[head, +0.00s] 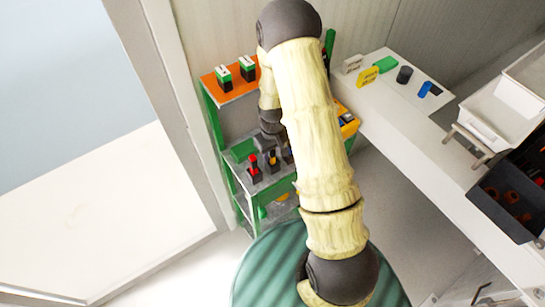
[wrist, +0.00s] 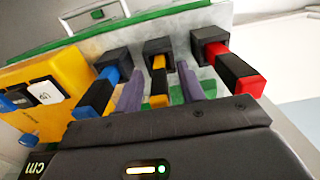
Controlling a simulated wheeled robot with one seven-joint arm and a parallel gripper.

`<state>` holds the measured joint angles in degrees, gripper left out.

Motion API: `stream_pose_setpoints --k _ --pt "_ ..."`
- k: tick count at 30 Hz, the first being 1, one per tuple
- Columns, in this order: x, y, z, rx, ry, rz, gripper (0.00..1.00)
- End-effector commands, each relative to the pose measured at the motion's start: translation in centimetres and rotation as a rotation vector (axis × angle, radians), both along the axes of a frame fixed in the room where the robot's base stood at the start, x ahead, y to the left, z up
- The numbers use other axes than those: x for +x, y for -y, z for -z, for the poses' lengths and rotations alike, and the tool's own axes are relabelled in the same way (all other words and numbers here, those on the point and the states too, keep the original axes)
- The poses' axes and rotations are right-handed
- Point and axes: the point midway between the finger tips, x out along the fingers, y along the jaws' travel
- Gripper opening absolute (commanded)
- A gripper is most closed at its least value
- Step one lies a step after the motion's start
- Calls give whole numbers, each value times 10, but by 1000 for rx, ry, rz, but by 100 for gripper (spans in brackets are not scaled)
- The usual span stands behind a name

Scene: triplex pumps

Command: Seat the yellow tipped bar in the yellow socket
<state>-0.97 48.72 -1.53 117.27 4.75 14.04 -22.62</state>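The yellow tipped bar (wrist: 158,84), black in the middle with yellow at both ends, stands between my fingers in the wrist view. Its far end meets the dark middle socket (wrist: 155,46); how deep it sits I cannot tell. My gripper (wrist: 161,76) is open around the bar, with a gap on each side between bar and purple finger. In the head view the yellow tipped bar (head: 272,160) stands on the lower shelf of the green stand, just below my dark wrist.
A blue tipped bar (wrist: 97,92) and a red tipped bar (wrist: 235,72) stand in sockets on either side, close to my fingers. A yellow box (wrist: 45,85) is at the left. The green stand's orange top (head: 231,80) bears two green-and-black blocks.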

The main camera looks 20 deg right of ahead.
Motion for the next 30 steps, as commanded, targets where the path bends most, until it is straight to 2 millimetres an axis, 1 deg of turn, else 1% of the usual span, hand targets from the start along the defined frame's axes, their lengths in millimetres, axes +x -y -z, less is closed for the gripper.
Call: stream_pose_setpoints --k 4,5,6,8,9,10,11,23,26,30 --pt "0 0 0 0 0 0 39" --pt "0 0 0 0 0 0 37" --pt "0 0 0 0 0 0 29" --pt "0 0 0 0 0 0 18" --pt "0 0 0 0 0 0 10" --pt "0 0 0 0 0 0 4" --pt "0 0 0 0 0 0 0" --pt "1 0 -3 0 1 0 0" --pt "1 0 -10 0 3 0 0" --pt "1 0 -25 0 5 -1 0"
